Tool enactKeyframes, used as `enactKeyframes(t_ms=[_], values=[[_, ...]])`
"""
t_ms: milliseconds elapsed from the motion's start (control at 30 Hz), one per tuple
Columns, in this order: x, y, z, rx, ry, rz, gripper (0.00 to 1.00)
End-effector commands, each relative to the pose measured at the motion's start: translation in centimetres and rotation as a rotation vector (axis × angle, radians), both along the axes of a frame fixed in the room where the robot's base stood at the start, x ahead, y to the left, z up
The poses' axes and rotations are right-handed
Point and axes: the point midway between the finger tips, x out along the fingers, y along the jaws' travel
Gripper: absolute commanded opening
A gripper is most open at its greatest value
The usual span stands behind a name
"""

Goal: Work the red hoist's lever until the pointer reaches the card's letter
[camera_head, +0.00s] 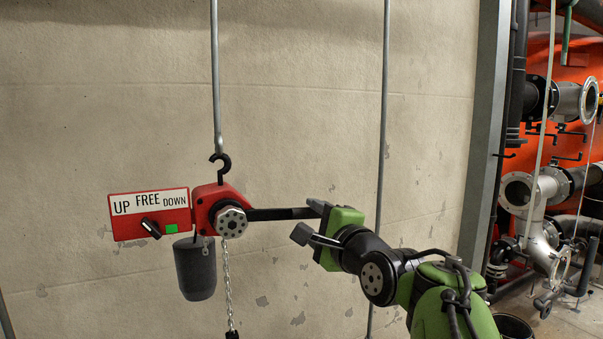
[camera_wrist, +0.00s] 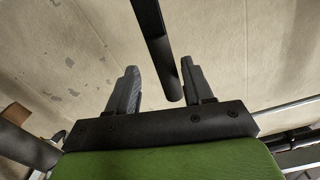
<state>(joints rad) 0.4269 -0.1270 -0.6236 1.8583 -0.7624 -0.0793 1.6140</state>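The red hoist (camera_head: 203,209) hangs by a black hook from a grey rod against the wall. Its black lever (camera_head: 280,214) sticks out level to the right. My gripper (camera_head: 307,219) is at the lever's free end, its fingers above and below it. In the wrist view the lever (camera_wrist: 156,45) passes between the two spread fingers, nearer the right one, and no grip on it shows. A red selector box reading UP, FREE, DOWN (camera_head: 148,201) has a black knob (camera_head: 151,228) and a green square (camera_head: 172,229). I see no lettered card or clear pointer.
A dark grey bag or canister (camera_head: 195,268) hangs under the hoist, with a chain (camera_head: 227,285) beside it. A thin vertical pipe (camera_head: 383,130) runs behind my gripper. Flanged pipes (camera_head: 540,205) stand at the far right. The wall area above the lever is clear.

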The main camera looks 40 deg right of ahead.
Motion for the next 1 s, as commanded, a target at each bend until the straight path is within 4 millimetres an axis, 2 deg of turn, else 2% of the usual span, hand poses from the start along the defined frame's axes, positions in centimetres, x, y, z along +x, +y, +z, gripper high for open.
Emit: enactKeyframes(t_ms=[533,1000], values=[[-6.0,1.7,0.1,-0.002,-0.003,-0.001,0.51],[-6.3,1.8,0.1,-0.003,-0.002,-0.002,0.51]])
